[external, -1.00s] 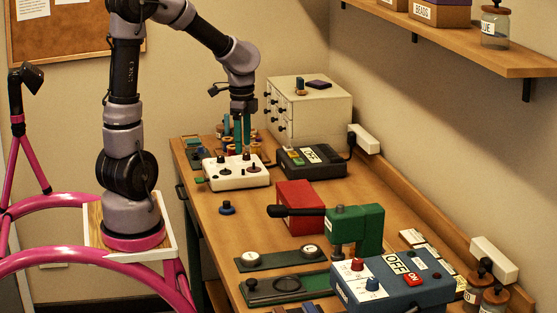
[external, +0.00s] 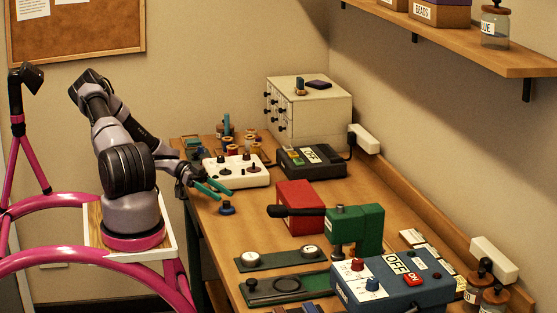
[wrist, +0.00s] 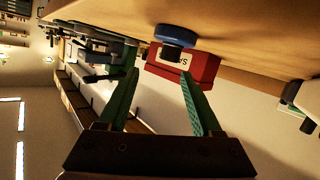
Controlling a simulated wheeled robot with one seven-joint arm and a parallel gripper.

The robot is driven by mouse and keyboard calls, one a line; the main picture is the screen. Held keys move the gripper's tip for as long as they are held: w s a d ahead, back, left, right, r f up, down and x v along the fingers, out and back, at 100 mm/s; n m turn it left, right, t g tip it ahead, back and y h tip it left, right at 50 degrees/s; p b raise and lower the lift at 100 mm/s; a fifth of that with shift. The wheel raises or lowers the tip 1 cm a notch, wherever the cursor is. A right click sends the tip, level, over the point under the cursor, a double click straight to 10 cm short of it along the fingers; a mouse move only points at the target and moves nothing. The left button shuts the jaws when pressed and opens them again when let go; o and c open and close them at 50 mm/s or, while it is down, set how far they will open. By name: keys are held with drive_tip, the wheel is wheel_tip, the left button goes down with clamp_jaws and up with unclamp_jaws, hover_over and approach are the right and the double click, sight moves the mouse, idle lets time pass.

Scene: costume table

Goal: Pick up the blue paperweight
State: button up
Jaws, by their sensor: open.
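The blue paperweight (external: 227,209) is a small round disc with a dark knob on top. It sits on the wooden table near its left edge in the external view. My gripper (external: 225,195) is open and empty, low over the table edge, its green fingers pointing right, just above and beside the paperweight. In the wrist view the paperweight (wrist: 176,36) lies beyond the open fingertips (wrist: 160,72), its dark knob facing the gap. I cannot tell whether a finger touches it.
A red box (external: 296,200) stands behind the paperweight and also shows in the wrist view (wrist: 190,68). A white control box (external: 236,179) is close behind my gripper. A green press (external: 366,226) stands further right. Bare table (external: 240,232) lies in front of the paperweight.

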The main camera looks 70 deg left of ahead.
sight(226, 202)
drive_tip(key=s+a+t, duration=0.1)
drive_tip(key=s, duration=0.1)
drive_tip(key=s+a+f+t+y, duration=0.1)
drive_tip(key=s+a+t, duration=0.1)
drive_tip(key=s+a+f+n+t, duration=0.1)
drive_tip(key=s, duration=0.1)
drive_tip(key=shift+s+a+f+t, duration=0.1)
drive_tip(key=shift+s+a+t, duration=0.05)
drive_tip(key=shift+s+t, duration=0.2)
drive_tip(key=x, duration=1)
drive_tip(key=shift+w+f, duration=0.25)
drive_tip(key=shift+f, duration=0.15)
clamp_jaws()
